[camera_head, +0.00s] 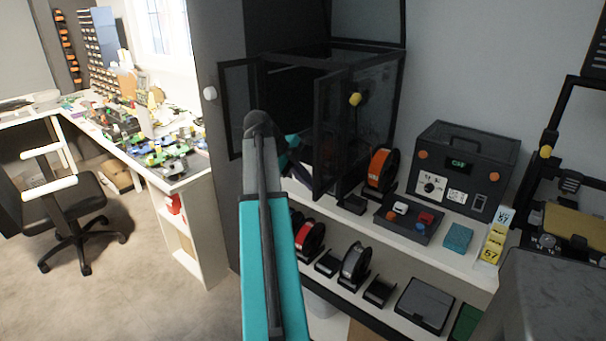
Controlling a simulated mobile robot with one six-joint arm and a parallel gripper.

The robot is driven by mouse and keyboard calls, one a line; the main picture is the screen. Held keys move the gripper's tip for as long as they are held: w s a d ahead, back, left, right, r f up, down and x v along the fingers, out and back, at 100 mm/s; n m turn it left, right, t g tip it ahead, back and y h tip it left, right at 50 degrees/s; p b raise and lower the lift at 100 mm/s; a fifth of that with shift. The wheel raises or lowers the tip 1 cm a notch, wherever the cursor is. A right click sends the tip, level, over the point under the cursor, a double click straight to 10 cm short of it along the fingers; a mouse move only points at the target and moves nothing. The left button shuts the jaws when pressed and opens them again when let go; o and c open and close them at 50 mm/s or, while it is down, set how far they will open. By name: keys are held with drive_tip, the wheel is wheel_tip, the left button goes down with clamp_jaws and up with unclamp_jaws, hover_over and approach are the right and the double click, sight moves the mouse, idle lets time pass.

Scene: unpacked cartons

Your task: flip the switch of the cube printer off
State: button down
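The cube printer (359,124) is most likely the black-framed, box-shaped enclosure with clear panels on the white shelf. Its front doors stand open, and a yellow round knob (355,99) shows at its right side. I cannot make out its switch. My teal and grey arm rises in front of it and hides part of its front. A teal piece of my arm shows behind the upper link, beside the open door. My gripper's fingers are hidden or too dark to tell, so I cannot see whether they touch anything.
Right of the enclosure are an orange spool (382,168), a tray of small blocks (409,219) and a black control box (459,170). An open-frame machine (572,222) stands far right.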

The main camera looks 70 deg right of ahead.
drive_tip(key=s+d+f, duration=0.1)
drive_tip(key=d, duration=0.1)
drive_tip(key=s+d+f+p, duration=0.1)
drive_tip(key=f, duration=0.1)
drive_tip(key=shift+s+d, duration=0.1)
drive_tip(key=shift+d, duration=0.3)
drive_tip(key=shift+s+d+f, duration=0.2)
drive_tip(key=shift+d, duration=0.4)
drive_tip(key=shift+s+d, duration=0.1)
drive_tip(key=shift+s, duration=0.1)
drive_tip(key=shift+w, duration=0.2)
drive_tip(key=shift+r, duration=0.2)
